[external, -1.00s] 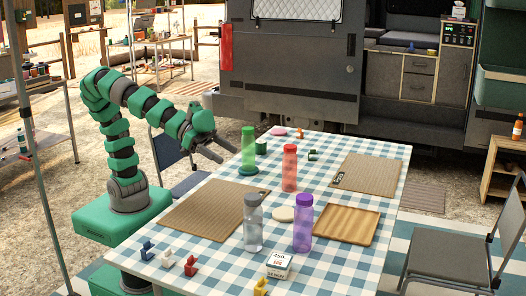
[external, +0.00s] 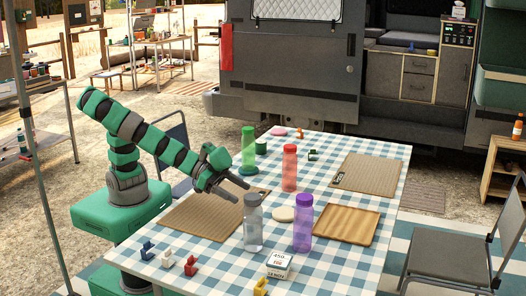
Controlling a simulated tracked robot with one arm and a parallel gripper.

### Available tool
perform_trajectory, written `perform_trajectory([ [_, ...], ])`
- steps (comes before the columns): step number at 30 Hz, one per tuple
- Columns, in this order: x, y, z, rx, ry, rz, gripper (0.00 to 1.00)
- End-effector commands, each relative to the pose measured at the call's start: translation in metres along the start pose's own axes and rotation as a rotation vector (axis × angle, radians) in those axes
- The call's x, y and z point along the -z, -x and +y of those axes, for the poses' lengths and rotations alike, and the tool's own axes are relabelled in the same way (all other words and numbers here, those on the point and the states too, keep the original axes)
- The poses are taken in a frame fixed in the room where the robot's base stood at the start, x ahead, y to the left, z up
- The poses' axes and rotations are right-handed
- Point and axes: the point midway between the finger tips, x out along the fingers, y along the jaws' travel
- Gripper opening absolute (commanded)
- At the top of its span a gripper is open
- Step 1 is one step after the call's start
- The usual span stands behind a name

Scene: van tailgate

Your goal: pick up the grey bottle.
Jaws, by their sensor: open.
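The grey bottle (external: 253,224) stands upright on the checked table (external: 215,264), near its front middle. It has a dark grey cap and a see-through grey body. My gripper (external: 243,192) is open and empty, with its fingers pointing right and down. It is just above and left of the grey bottle's cap, over the brown woven mat (external: 200,219). I cannot tell from this one view how far apart in depth they are.
A purple bottle (external: 303,225) stands right of the grey one. A red bottle (external: 289,168) and a green bottle (external: 248,148) stand farther back. A white box (external: 279,265) and several small coloured clips (external: 190,266) lie toward the front. A wooden board (external: 346,225) lies right.

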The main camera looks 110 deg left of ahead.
Motion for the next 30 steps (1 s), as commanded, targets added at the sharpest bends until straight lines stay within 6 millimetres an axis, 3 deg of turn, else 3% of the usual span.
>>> perform_trajectory([
  [6, -0.001, -0.023, -0.001, 0.002, 0.0, 0.0, 0.71],
  [14, 0.0, -0.035, 0.001, 0.0, 0.0, 0.0, 0.71],
  [24, 0.002, -0.073, 0.003, 0.001, 0.001, 0.001, 0.71],
  [30, 0.002, -0.08, 0.004, 0.0, 0.0, -0.001, 0.71],
])
